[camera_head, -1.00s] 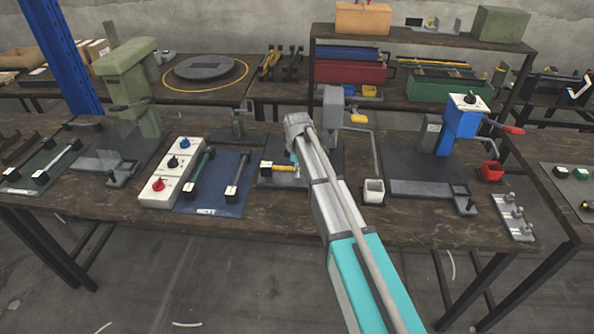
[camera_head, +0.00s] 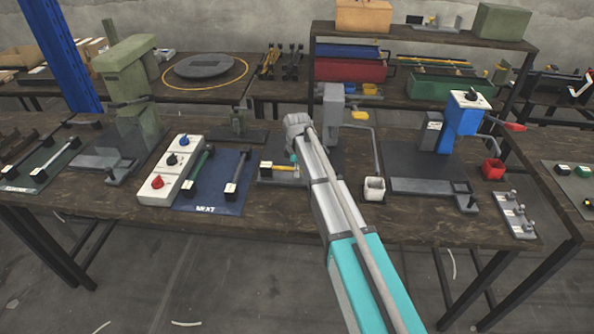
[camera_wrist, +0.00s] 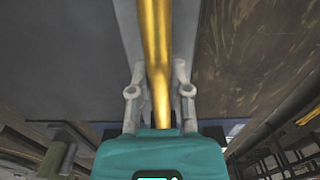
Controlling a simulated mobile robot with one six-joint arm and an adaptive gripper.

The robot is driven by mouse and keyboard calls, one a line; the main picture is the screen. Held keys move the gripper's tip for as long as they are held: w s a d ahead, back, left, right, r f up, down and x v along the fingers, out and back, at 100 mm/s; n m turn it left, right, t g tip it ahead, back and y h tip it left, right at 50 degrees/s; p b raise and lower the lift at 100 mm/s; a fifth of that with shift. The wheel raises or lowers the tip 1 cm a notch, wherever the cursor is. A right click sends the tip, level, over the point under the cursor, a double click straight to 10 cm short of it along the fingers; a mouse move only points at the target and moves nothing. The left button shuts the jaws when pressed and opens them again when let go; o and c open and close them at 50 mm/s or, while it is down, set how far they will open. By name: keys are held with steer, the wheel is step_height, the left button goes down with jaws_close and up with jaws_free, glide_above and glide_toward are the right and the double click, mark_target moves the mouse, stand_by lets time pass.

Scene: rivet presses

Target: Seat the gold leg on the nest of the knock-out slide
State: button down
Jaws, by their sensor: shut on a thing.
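The gold leg (camera_head: 284,167) lies nearly level in the head view, low over a dark base plate (camera_head: 268,181), with a black-and-white end block at its left. In the wrist view the gold leg (camera_wrist: 154,35) is a long rod running from the top edge to between my fingers. My gripper (camera_wrist: 160,92) is shut on it. In the head view, my wrist and arm hide part of the plate and the foot of the grey press (camera_head: 333,115). I cannot tell the nest of the knock-out slide apart, nor whether the leg touches it.
Left of the plate are a blue mat (camera_head: 212,190) with two bars and a white box (camera_head: 170,172) with knobs. The table's front strip is mostly clear.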

steer(key=shift+f, duration=0.1)
stand_by(0.3)
steer(key=shift+c, duration=2.4)
jaws_free()
step_height(320, 180, up, 9)
steer(key=p, duration=0.8)
steer(key=shift+f+p, duration=0.1)
steer(key=shift+p, duration=0.25)
steer(key=shift+s+d, duration=0.1)
steer(key=shift+d, duration=0.05)
steer(key=s+d+m, duration=1.7)
steer(key=s+d, duration=0.5)
steer(key=s, duration=0.3)
steer(key=shift+s+d+m, duration=0.3)
steer(key=shift+d, duration=0.1)
